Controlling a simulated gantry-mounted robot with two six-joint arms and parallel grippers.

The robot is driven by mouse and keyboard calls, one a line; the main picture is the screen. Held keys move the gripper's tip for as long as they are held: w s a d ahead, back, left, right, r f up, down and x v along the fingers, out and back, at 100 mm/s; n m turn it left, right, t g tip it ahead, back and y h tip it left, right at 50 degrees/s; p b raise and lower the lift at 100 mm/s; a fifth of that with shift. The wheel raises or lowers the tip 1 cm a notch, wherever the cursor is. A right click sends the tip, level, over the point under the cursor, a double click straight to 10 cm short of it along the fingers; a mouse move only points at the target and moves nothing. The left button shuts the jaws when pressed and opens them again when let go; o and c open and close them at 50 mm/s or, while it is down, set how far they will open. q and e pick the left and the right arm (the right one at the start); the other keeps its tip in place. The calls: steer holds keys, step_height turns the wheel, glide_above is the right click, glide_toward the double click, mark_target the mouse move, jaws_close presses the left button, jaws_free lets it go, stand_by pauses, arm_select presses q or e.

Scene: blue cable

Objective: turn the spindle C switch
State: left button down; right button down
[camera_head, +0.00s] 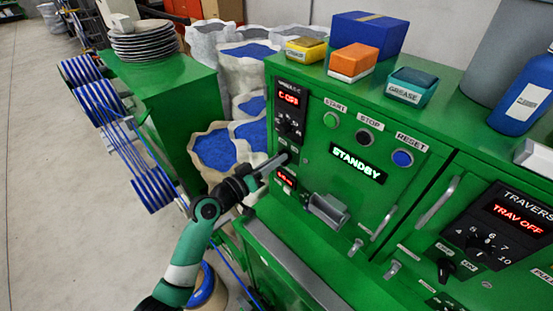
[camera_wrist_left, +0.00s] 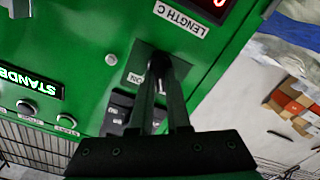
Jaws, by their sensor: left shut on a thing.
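The green control cabinet's spindle C panel (camera_head: 290,120) shows a red "C OFF" display (camera_head: 288,97) above a numbered dial. My left gripper (camera_head: 284,158) reaches in from the left to the small switch just below this panel. My right gripper is not in view.
A second red display (camera_head: 286,178) and a grey metal part (camera_head: 327,209) sit close below the gripper. Start (camera_head: 331,120), stop (camera_head: 365,137) and reset (camera_head: 402,158) buttons and a "STANDBY" display (camera_head: 357,164) are to the right. White sacks (camera_head: 215,150) stand left of the cabinet.

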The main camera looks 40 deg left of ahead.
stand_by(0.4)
arm_select(q)
steer(key=c, duration=0.9)
jaws_free()
steer(key=shift+s, duration=0.1)
steer(key=s, duration=1.1)
steer(key=shift+s+a, duration=0.15)
steer(key=shift+s, duration=0.1)
